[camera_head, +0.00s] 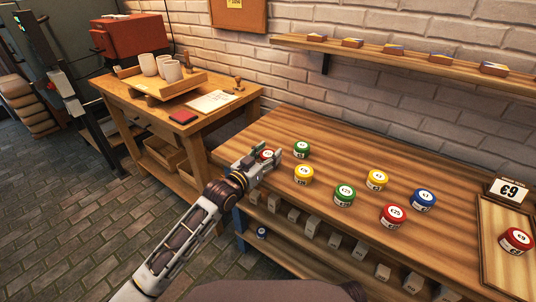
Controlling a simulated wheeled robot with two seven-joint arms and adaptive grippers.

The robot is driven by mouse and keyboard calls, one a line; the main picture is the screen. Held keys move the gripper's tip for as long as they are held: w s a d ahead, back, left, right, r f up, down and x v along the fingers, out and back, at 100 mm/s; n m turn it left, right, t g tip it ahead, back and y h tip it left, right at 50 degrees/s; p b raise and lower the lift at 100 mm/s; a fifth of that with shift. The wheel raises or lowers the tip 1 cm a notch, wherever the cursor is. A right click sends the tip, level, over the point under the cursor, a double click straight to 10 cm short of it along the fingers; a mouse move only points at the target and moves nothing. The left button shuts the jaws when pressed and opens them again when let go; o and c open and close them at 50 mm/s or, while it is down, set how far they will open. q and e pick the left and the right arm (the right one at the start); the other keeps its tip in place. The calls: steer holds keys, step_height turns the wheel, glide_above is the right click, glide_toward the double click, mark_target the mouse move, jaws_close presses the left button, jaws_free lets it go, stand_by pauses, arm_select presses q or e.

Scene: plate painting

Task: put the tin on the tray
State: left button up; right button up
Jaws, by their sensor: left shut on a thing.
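My left gripper (268,156) is over the left end of the long wooden table, shut on a small red tin (266,154) with a pale lid. The fingers partly hide that tin, and I cannot tell whether it touches the table. The wooden tray (491,252) lies at the right end of the table, cut off by the picture edge. A red tin (516,240) stands on it. My right gripper is not in view.
Loose tins stand between gripper and tray: green (302,149), yellow (303,174), green (344,195), yellow (377,180), red (393,215) and blue (422,200). A wall shelf (400,57) hangs above.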

arm_select(q)
steer(key=shift+f, duration=0.1)
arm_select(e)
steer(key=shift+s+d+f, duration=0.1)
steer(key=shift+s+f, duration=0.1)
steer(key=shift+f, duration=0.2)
arm_select(q)
steer(key=shift+f, duration=0.15)
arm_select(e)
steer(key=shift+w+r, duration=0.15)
arm_select(q)
steer(key=o, duration=1.1)
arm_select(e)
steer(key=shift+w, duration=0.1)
